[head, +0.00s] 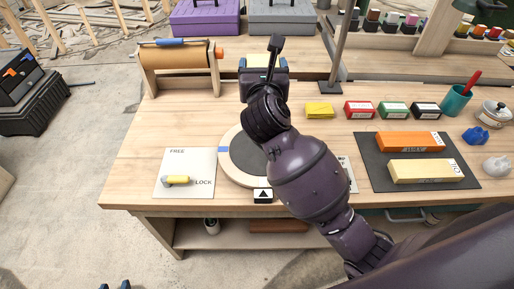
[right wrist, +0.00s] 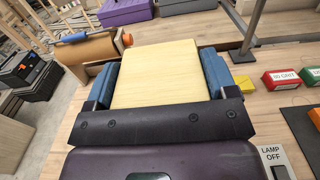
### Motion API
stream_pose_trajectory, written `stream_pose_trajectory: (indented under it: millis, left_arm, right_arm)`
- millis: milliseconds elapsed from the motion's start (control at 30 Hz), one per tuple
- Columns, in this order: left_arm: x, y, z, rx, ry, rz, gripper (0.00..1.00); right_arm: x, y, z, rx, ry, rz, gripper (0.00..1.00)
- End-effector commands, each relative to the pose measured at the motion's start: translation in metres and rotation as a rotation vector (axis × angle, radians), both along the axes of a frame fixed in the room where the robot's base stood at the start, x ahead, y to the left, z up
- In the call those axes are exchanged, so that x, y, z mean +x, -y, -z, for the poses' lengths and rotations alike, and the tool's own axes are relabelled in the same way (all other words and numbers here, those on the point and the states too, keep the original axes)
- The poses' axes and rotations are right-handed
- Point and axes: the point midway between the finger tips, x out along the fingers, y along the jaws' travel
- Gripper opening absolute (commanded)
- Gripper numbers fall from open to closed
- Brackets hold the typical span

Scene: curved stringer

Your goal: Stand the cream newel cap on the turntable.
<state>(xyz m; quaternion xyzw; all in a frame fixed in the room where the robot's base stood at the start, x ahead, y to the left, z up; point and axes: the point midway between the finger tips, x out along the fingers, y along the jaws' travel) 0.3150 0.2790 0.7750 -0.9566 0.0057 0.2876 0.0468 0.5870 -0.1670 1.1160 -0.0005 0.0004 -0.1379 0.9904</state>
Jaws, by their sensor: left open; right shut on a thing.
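The cream newel cap (right wrist: 158,75) is a pale block held between the blue finger pads of my right gripper (right wrist: 160,85) in the right wrist view. In the head view only a little of the cap (head: 258,62) shows in my right gripper (head: 264,64), above the back of the bench. The turntable (head: 229,164) is a round plate with a dark top, a pale rim and a blue mark at its left. My right forearm hides its right part. My left gripper (head: 115,286) is open; only its blue fingertips show at the bottom edge.
A paper roll stand (head: 178,57) is at the back left, a lamp post (head: 336,60) behind. Coloured grit boxes (head: 360,110) and a dark mat (head: 372,172) with two blocks are right.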

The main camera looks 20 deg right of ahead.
Motion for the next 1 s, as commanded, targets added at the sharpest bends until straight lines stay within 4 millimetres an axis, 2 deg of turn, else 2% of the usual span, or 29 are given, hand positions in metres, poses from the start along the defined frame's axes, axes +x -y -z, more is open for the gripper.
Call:
stream_pose_trajectory:
  millis: [300, 600, 733, 1000]
  left_arm:
    - [0.004, 0.004, 0.015, -0.007, 0.0, 0.002, 0.43]
    - [-0.002, 0.004, 0.038, -0.006, -0.032, 0.002, 0.43]
    - [-0.001, 0.004, 0.037, -0.005, -0.027, 0.005, 0.43]
    - [0.004, 0.004, 0.036, -0.003, -0.017, 0.009, 0.43]
  right_arm:
    - [0.0, 0.001, 0.065, -0.003, -0.007, 0.003, 0.5]
    - [0.0, 0.001, 0.129, -0.003, -0.005, 0.003, 0.5]
    - [0.0, 0.001, 0.147, -0.002, -0.004, 0.002, 0.5]
    - [0.0, 0.001, 0.167, -0.001, -0.002, 0.002, 0.5]
